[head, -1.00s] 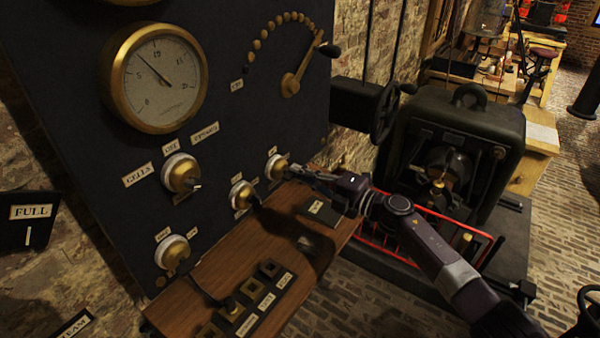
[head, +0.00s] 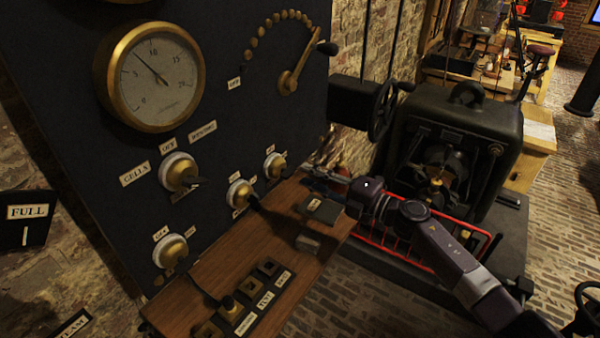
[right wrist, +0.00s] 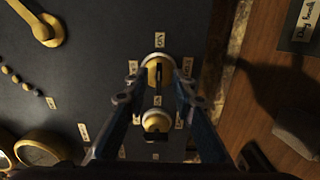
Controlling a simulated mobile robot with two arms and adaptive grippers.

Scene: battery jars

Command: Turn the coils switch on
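Several brass rotary switches with white collars stand on the dark upright panel (head: 225,120). One (head: 275,166) is at the right, one (head: 240,193) beside it, one (head: 179,172) labelled CELLS is above left, and one (head: 170,251) is lower left. The small labels are too blurred to tell which is the coils switch. My right gripper (head: 313,174) is in front of the rightmost switch, apart from it. In the right wrist view my right gripper (right wrist: 158,82) has its fingers spread, with two switches (right wrist: 157,72) visible between them. My left gripper is out of view.
A wooden shelf (head: 230,245) juts out below the panel, carrying a dark box (head: 321,208) and labelled sockets (head: 252,301). A gauge (head: 150,77) and a brass lever (head: 293,75) are higher up. A black machine (head: 455,145) with a red rail stands at the right.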

